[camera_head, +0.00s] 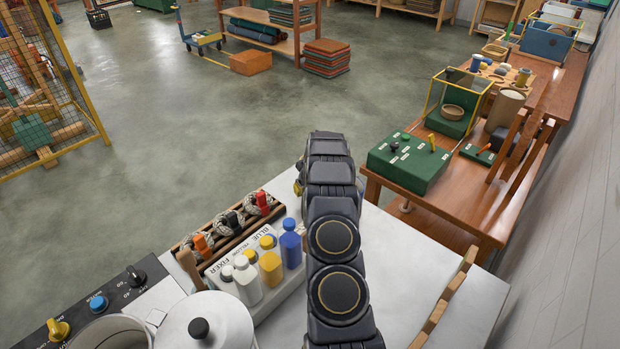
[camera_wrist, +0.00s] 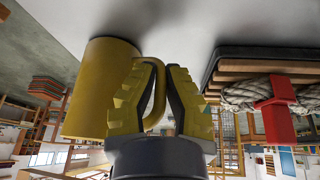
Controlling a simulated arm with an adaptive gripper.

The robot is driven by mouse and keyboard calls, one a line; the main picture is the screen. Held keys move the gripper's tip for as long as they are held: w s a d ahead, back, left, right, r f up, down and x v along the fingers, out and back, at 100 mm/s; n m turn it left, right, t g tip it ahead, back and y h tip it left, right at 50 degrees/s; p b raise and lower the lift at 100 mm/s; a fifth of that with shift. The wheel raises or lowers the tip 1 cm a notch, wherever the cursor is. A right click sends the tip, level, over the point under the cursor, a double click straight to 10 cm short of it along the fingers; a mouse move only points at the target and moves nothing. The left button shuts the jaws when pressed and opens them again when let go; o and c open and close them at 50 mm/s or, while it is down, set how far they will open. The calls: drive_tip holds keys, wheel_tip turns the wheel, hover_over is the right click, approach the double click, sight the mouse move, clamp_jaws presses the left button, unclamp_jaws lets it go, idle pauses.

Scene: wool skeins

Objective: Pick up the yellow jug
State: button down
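The yellow jug (camera_wrist: 98,85) shows in the wrist view, at left, beside the pale tabletop that fills the top of the picture. Its looped handle points toward my gripper (camera_wrist: 163,68). My yellow-and-black fingers reach around the handle, with a gap between them and part of the handle showing in that gap. I see no clear sign of the pads pressing on it. In the head view my dark arm hides the jug and most of my gripper; only small yellow bits show beside the arm.
Beside my arm are a rack of rope skeins with coloured clips (camera_head: 232,222), several bottles (camera_head: 270,268) and a lidded pot (camera_head: 204,322). The red clip (camera_wrist: 276,110) is right of my fingers. The white tabletop (camera_head: 400,255) right of my arm is mostly clear, with a wooden rail (camera_head: 445,300).

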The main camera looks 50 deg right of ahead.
idle(0.5)
drive_tip(key=shift+r, duration=1.1)
drive_tip(key=s+a+r, duration=0.9)
drive_tip(key=s+r, duration=0.1)
drive_tip(key=shift+a+r, duration=0.15)
drive_tip(key=shift+r, duration=0.25)
drive_tip(key=shift+s, duration=0.2)
